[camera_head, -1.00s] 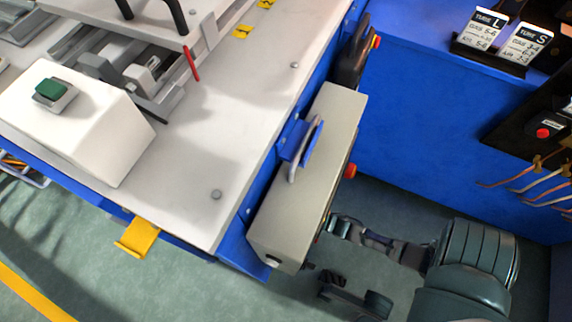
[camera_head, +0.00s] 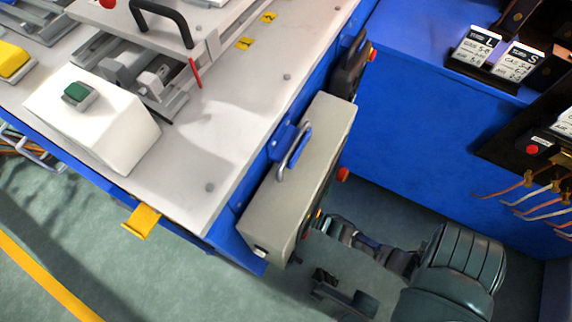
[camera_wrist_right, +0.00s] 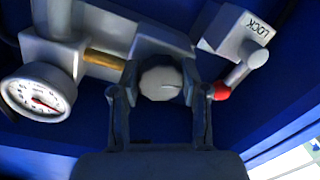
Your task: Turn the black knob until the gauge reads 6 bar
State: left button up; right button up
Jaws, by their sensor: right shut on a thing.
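The knob (camera_wrist_right: 161,82) looks grey in the right wrist view, with a pale line on its face pointing right. My right gripper (camera_wrist_right: 160,92) is shut on it, one finger on each side. The round white gauge (camera_wrist_right: 40,92) is at the left of that view. Its red needle points right and slightly down; the numbers are too small to read surely. In the head view, my right gripper (camera_head: 322,226) reaches the right side of the grey box (camera_head: 300,180), which hides the knob and gauge. My left gripper is not in view.
In the wrist view, a valve lever with a red tip (camera_wrist_right: 221,91) sits close to the right finger, below a LOCK label (camera_wrist_right: 258,27). In the head view, a red button (camera_head: 343,174) sticks out of the box above my gripper. A blue panel (camera_head: 420,140) stands to the right.

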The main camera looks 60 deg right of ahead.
jog(key=n, duration=0.7)
jog(key=n+h, duration=0.1)
jog(key=n, duration=0.2)
jog(key=shift+s+a+f, duration=0.1)
jog(key=shift+a+f, duration=0.05)
dwell(0.6)
jog(key=o, duration=1.1)
jog(key=shift+f, duration=0.1)
jog(key=shift+o, duration=0.2)
jog(key=shift+r, duration=0.2)
jog(key=s, duration=1.1)
jog(key=shift+s+d+r, duration=0.3)
jog(key=shift+s+d, duration=0.1)
